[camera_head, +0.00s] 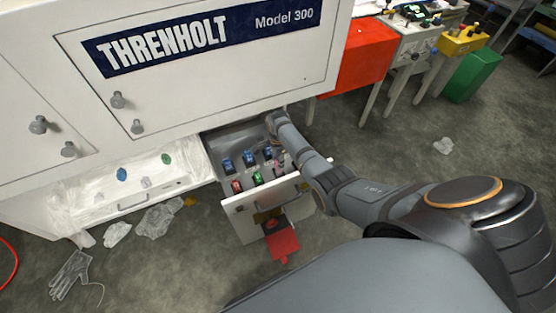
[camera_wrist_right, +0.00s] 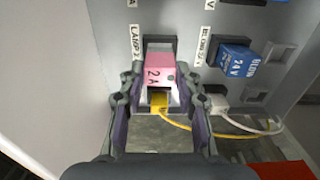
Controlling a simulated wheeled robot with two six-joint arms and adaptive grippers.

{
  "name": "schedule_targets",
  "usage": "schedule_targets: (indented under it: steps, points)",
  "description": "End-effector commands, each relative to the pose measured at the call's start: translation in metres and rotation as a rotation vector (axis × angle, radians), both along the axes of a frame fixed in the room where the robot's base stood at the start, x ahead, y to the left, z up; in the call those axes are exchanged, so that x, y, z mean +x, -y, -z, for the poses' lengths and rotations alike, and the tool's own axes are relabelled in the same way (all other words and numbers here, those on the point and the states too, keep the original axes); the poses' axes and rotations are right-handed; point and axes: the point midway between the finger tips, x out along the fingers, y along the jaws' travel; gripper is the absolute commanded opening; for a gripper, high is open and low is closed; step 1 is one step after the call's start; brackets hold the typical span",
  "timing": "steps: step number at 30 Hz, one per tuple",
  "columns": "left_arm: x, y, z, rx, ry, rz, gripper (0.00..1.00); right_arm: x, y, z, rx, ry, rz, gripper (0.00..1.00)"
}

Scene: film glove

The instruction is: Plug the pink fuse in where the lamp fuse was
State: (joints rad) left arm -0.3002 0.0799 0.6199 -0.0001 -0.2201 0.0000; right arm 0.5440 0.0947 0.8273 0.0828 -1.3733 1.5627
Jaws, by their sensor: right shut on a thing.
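In the right wrist view, my right gripper (camera_wrist_right: 160,92) is shut on a pink fuse (camera_wrist_right: 157,68) marked 2 A, one finger on each side. The pink fuse lies in front of a dark fuse socket (camera_wrist_right: 160,43) beside a label reading LAMP (camera_wrist_right: 137,45). I cannot tell how deep it sits. In the head view, my right arm reaches over the open drawer (camera_head: 240,202); its fingers are too small to make out. My left gripper is not in view.
A blue 24V fuse (camera_wrist_right: 238,58) sits right of the gripper. A yellow plug (camera_wrist_right: 160,101) with a yellow wire and a white connector (camera_wrist_right: 215,103) lie close below. Several coloured fuses, including a green one (camera_head: 257,178), fill the drawer.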

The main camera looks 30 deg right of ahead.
Motion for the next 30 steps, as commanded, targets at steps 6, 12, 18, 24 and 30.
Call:
schedule_targets:
  steps: [6,12,18,24,30]
  points:
    - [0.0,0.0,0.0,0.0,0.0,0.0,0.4,0.0,0.0,0.0,0.0,0.0,0.0,0.0]
    - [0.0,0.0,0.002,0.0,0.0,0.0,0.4,0.0,0.0,0.003,0.0,0.0,0.0,0.0]
    - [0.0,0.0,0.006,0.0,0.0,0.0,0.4,0.0,0.0,0.008,0.0,0.0,0.0,0.0]
    - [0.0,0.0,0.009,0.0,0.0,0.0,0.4,0.0,0.0,0.013,0.0,-0.001,0.0,0.0]
    - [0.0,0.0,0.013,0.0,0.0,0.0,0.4,0.0,0.0,0.018,0.0,-0.001,0.0,0.0]
